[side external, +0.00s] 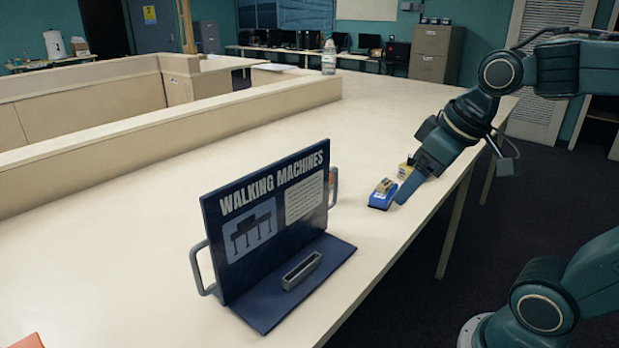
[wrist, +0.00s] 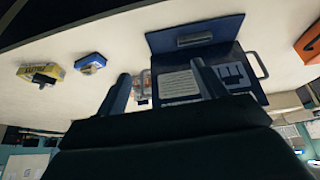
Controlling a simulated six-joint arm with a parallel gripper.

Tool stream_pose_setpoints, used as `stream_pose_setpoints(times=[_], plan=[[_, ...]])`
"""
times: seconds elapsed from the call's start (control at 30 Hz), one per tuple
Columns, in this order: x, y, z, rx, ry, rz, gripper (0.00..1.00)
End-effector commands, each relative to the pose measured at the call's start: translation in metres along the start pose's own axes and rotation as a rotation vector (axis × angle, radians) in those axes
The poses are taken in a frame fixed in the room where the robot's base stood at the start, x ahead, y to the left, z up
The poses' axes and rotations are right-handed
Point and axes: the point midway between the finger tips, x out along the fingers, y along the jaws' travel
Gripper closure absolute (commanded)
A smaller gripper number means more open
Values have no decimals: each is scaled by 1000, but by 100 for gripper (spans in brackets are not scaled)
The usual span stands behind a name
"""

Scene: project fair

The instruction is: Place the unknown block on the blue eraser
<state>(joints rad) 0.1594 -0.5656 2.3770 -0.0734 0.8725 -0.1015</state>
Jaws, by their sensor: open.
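The blue eraser (side external: 380,201) lies on the table near its right edge. A small tan and grey block (side external: 384,186) appears to rest on top of it. The eraser also shows in the wrist view (wrist: 84,70), left of my fingers, with a pale block (wrist: 94,60) on it. My gripper (side external: 412,182) is beside the eraser on its right in the side view, over the table edge. In the wrist view my gripper (wrist: 160,72) has its fingers wide apart with nothing between them. It partly hides a yellow box behind it in the side view.
The yellow box (wrist: 27,71), with a dark piece at it, lies near the eraser. A dark blue "Walking Machines" display (side external: 265,215) with side handles stands in front. An orange object (wrist: 309,45) lies beyond. A bottle (side external: 329,58) stands far back. The table's middle is clear.

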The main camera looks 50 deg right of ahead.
Motion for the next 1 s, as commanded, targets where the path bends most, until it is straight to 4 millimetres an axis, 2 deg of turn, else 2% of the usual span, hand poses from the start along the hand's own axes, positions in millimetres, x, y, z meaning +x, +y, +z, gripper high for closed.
stream_pose_setpoints(times=[0.1,0.3,0.73,0.77,0.9,1.0], plan=[[-6,-13,22,1,19,-11,30],[-8,-22,45,11,32,-22,30],[-8,-23,49,16,33,-23,30],[-8,-23,49,16,34,-23,28],[-9,-23,47,15,33,-23,0],[-10,-23,40,15,31,-23,0]])
